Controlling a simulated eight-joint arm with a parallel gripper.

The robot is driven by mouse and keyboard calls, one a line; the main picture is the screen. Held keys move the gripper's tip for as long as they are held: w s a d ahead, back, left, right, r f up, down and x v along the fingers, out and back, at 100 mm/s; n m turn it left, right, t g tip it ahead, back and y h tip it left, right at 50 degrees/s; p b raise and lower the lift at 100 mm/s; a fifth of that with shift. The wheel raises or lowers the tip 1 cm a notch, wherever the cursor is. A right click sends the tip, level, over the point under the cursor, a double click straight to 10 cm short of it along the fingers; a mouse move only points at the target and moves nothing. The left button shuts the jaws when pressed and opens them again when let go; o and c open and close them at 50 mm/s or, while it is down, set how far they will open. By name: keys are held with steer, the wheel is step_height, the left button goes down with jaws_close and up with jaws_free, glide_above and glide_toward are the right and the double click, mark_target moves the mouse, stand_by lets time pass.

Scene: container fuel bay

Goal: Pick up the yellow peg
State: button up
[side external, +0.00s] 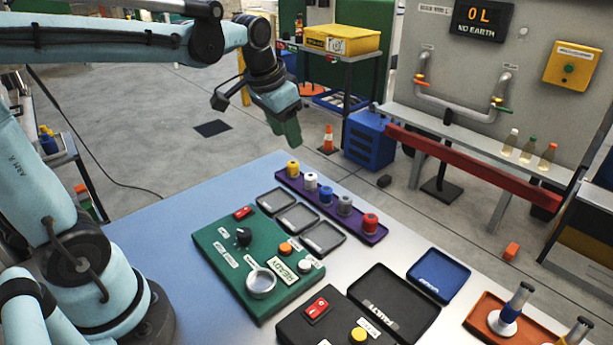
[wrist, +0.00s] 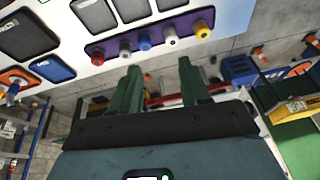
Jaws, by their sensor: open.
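The yellow peg (side external: 293,168) stands upright at the far left end of a purple rack (side external: 331,209) in the side view. In the wrist view the yellow peg (wrist: 202,29) is at the right end of the purple rack (wrist: 112,47). My gripper (side external: 288,140) is above and behind the yellow peg in the side view, apart from it. In the wrist view my gripper's two green fingers (wrist: 160,85) are spread with nothing between them, and the peg lies beyond their tips.
White, blue, grey and red pegs share the rack, the white one (side external: 311,181) closest to the yellow. Three small dark trays (side external: 298,218) and a green panel (side external: 250,290) lie beside the rack. A black tray (side external: 415,325) and a blue tray (side external: 438,275) are nearer the front.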

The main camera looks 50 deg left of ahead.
steer(key=w+a+f+g, duration=0.2)
steer(key=w+a, duration=0.4)
steer(key=m+g, duration=0.1)
steer(key=g, duration=0.1)
glide_above(293, 162)
step_height(293, 162, down, 3)
steer(key=shift+h, duration=0.3)
step_height(293, 162, down, 13)
steer(key=shift+s+r, duration=0.1)
steer(key=shift+r, duration=0.1)
steer(key=shift+c, duration=0.2)
steer(key=c, duration=0.8)
steer(key=shift+o, duration=0.2)
steer(key=shift+r, duration=0.15)
